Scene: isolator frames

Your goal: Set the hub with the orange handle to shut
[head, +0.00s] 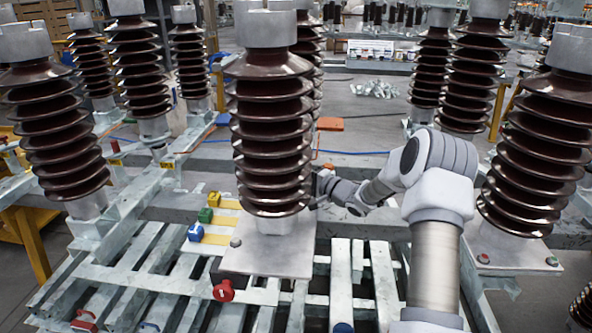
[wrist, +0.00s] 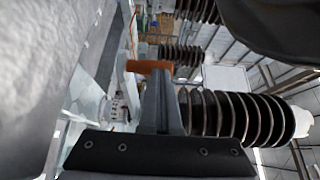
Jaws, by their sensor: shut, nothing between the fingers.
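The orange handle (wrist: 148,66) shows in the wrist view as a short bar just beyond my gripper's fingertips. I cannot tell whether they touch it. A pale round part (wrist: 115,108) lies below and left of it; I cannot tell if this is its hub. My gripper (wrist: 158,76) is shut and empty, its fingers pressed together and pointing up the picture. In the head view my wrist reaches left behind the central brown insulator, which hides the fingertips. An orange piece (head: 330,124) shows right of that insulator; I cannot tell if it is the same handle.
The central insulator (head: 270,130) stands on a pale plate, close to my wrist. More insulators (head: 55,140) stand left and right. Yellow (head: 213,198), green (head: 205,215), blue (head: 195,232) and red (head: 223,291) fittings sit on the frame. A grey surface fills the wrist view's left side.

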